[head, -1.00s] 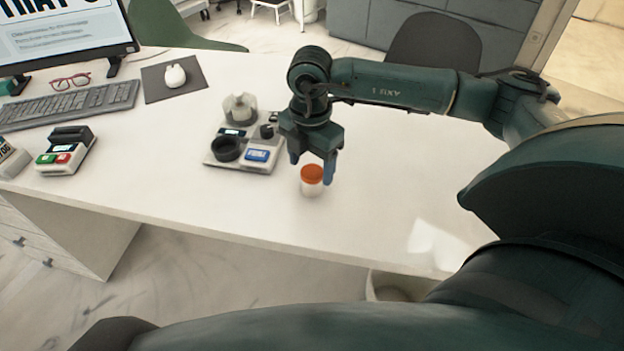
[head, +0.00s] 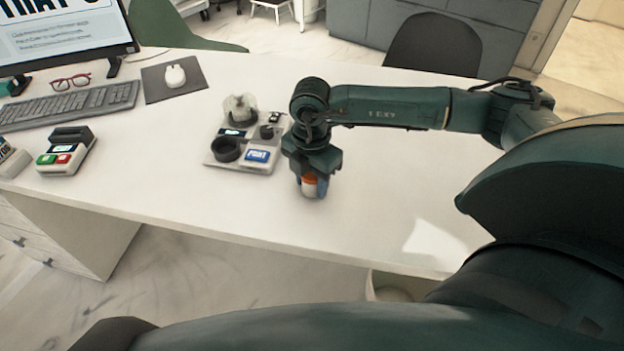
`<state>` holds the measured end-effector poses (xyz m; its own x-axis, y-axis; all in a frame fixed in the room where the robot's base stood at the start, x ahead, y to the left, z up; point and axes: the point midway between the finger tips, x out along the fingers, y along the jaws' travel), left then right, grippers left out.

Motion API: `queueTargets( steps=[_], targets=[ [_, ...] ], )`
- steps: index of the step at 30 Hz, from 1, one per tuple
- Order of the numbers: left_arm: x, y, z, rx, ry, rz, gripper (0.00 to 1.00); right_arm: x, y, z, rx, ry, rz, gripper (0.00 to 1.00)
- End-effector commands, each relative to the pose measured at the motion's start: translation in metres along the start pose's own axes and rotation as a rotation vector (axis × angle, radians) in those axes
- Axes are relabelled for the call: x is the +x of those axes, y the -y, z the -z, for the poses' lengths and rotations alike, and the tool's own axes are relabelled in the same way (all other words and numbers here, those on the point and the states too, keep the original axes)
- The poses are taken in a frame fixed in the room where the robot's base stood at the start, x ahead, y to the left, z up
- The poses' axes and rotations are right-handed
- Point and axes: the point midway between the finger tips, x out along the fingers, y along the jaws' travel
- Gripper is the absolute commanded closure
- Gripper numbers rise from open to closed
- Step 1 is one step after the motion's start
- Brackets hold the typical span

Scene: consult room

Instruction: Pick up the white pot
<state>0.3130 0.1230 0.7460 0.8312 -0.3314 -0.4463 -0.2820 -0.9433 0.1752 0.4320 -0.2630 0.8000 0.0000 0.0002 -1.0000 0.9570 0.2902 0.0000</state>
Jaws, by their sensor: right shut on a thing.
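The white pot (head: 310,190) is small, with an orange lid, and stands upright on the white desk right of the grey tray. Its upper part is partly hidden by my right gripper (head: 310,188). The right gripper points down from above and is shut on the pot, with one finger on each side. I cannot tell any gap between the pot and the desk. My left gripper is not in view.
A grey tray (head: 222,169) with a black cup, a blue box and other small items lies just left of the pot. A card terminal (head: 66,150), keyboard (head: 70,106), glasses (head: 71,81) and mouse (head: 175,76) are further left. The desk (head: 380,210) is clear to the right.

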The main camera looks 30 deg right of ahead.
Motion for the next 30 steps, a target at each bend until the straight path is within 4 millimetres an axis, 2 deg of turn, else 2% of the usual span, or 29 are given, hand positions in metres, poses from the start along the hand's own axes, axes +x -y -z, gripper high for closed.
queueTargets(
  steps=[1,6,14,17,24,30],
  targets=[
    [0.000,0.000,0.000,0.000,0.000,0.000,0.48,0.000,0.000,0.000,0.000,0.000,0.000,0.67],
    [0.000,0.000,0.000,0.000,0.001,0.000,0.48,0.000,0.000,0.000,0.000,0.000,0.000,0.81],
    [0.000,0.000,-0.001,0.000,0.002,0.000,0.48,-0.003,0.000,0.000,0.000,0.000,-0.001,0.81],
    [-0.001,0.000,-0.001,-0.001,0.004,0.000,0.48,-0.013,-0.001,0.000,0.000,0.000,-0.003,0.81],
    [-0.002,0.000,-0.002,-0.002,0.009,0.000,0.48,-0.061,-0.001,0.000,-0.001,0.000,-0.005,0.81],
    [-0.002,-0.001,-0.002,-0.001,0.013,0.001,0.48,-0.092,-0.001,0.000,-0.004,0.001,-0.002,0.81]
  ],
)
